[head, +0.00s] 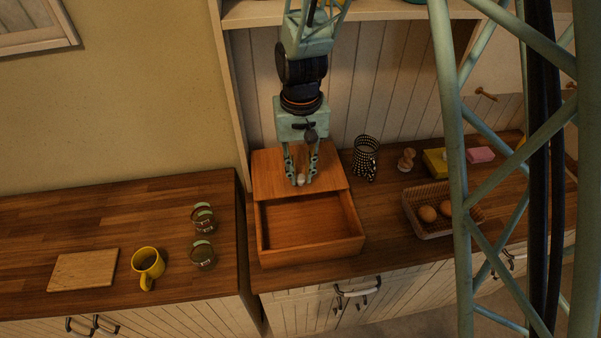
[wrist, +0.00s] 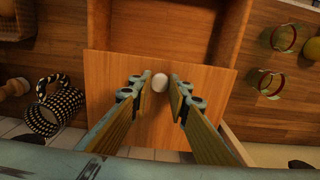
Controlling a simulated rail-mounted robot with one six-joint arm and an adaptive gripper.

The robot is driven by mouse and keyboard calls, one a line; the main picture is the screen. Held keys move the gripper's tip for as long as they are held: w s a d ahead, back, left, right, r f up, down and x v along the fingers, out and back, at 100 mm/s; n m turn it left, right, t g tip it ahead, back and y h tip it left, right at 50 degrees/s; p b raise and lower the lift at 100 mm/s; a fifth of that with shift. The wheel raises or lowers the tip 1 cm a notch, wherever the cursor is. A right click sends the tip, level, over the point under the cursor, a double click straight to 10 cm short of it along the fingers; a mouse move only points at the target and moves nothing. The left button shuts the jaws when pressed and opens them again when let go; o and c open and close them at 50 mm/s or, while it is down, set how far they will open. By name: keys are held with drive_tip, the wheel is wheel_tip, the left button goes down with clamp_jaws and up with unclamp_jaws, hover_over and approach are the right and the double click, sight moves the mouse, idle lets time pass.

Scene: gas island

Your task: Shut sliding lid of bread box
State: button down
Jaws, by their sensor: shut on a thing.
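The wooden bread box (head: 312,252) stands on the right counter. Its lid (head: 268,178) covers the back part, and the front part is open and shows an empty inside. The lid (wrist: 120,75) also fills the middle of the wrist view, with the open box (wrist: 228,30) above it. A small white round knob (head: 301,179) sits near the lid's front edge. My gripper (head: 300,181) points down over the lid, shut on the knob (wrist: 160,82), with one finger on each side of it.
A basket (head: 432,230) with brown eggs is further right. A yellow mug (head: 148,264), a cutting board (head: 83,270) and two glass jars (head: 203,218) are on the left counter. The planked wall is behind the box.

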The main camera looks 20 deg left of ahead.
drive_tip(key=s+d+b, duration=0.2)
drive_tip(key=s+d, duration=0.1)
drive_tip(key=s, duration=0.4)
drive_tip(key=s+d+b, duration=0.3)
drive_tip(key=s, duration=0.4)
drive_tip(key=shift+s+d, duration=0.15)
drive_tip(key=c, duration=2.5)
unclamp_jaws()
drive_tip(key=shift+r, duration=0.1)
drive_tip(key=shift+o, duration=0.2)
drive_tip(key=shift+w, duration=0.2)
